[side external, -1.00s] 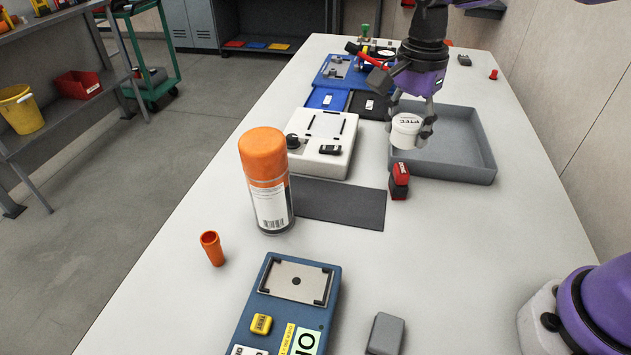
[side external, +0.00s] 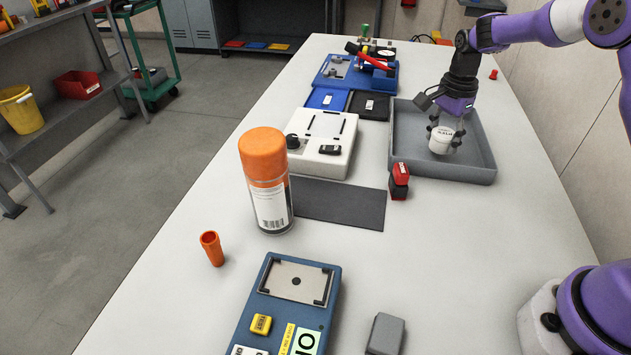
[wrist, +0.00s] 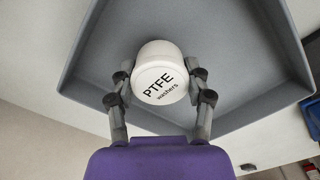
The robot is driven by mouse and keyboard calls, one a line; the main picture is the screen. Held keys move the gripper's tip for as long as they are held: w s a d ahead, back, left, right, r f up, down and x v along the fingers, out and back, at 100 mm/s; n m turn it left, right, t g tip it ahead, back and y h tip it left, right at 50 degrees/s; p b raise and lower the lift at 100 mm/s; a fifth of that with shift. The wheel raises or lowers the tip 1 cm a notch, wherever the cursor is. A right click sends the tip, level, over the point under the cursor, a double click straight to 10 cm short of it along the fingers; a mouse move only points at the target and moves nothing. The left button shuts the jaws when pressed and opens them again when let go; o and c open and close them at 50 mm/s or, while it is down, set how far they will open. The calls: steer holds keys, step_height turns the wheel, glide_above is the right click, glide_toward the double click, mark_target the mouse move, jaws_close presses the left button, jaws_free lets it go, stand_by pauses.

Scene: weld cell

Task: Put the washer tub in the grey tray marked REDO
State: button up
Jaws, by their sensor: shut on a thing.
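The washer tub (side external: 441,140) is a small white round tub, and its lid reads "PTFE washers" in the wrist view (wrist: 160,82). My gripper (side external: 445,130) is shut on the tub, with one finger on each side of it in the wrist view (wrist: 163,88). The grey tray (side external: 440,172) is a wide, shallow tray at the right of the bench. The tub is over the inside of the tray, low down; I cannot tell whether it touches the floor. The tray also fills much of the wrist view (wrist: 250,50). No REDO mark can be read on it.
A red and black block (side external: 399,181) stands by the tray's near left corner. A white device (side external: 322,143) and a black tray (side external: 368,105) lie to the left. An orange-capped spray can (side external: 266,180) stands nearer.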

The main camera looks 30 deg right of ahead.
steer(key=shift+f, duration=0.9)
steer(key=shift+f, duration=0.2)
steer(key=o, duration=1.1)
steer(key=shift+o, duration=0.2)
steer(key=shift+r, duration=0.2)
